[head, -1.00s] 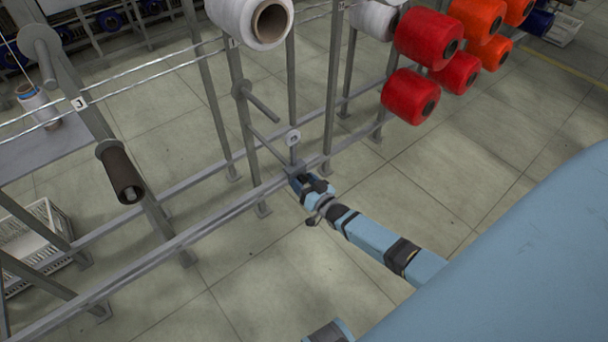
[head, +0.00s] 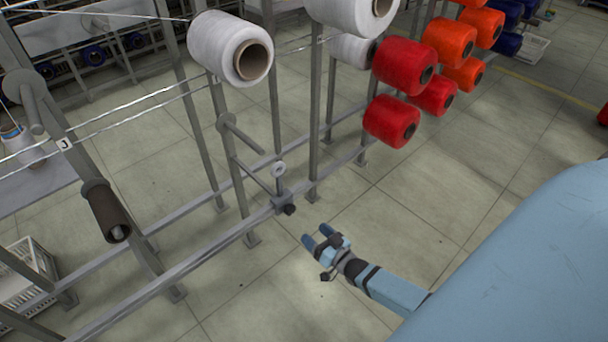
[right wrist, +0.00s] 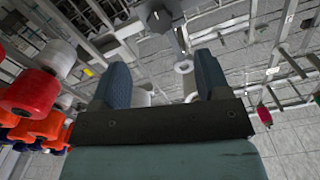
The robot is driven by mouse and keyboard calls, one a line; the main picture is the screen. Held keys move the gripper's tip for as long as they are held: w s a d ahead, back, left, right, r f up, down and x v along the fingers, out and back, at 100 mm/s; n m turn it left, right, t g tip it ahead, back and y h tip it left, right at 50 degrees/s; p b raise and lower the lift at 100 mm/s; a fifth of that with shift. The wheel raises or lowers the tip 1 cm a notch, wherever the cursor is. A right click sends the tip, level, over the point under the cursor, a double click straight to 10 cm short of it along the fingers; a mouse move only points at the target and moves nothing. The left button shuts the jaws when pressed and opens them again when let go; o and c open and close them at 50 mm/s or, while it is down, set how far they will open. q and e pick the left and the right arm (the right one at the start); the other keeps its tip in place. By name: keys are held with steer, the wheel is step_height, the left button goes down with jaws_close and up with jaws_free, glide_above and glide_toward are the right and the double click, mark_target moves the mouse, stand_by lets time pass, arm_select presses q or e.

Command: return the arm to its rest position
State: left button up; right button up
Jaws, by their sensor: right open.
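My right gripper (head: 317,238) is in the lower middle of the head view. Its two blue fingers are apart with nothing between them, and it also shows in the right wrist view (right wrist: 160,80). It hangs clear of the rack, to the right of and below a small clamp with a dark knob (head: 289,209) on the rack's lower rail. Floor shows between the gripper and the rail. The forearm behind it runs down to the right. My left gripper is not in view.
The grey metal rack (head: 195,250) runs diagonally across the left. It carries white cones (head: 230,48), red cones (head: 391,121), orange cones (head: 450,42) and a dark empty tube (head: 106,211). A white crate (head: 25,275) is at lower left. The floor right of the rack is clear.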

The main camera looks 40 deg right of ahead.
steer(key=shift+s+d, duration=0.1)
steer(key=shift+s, duration=1)
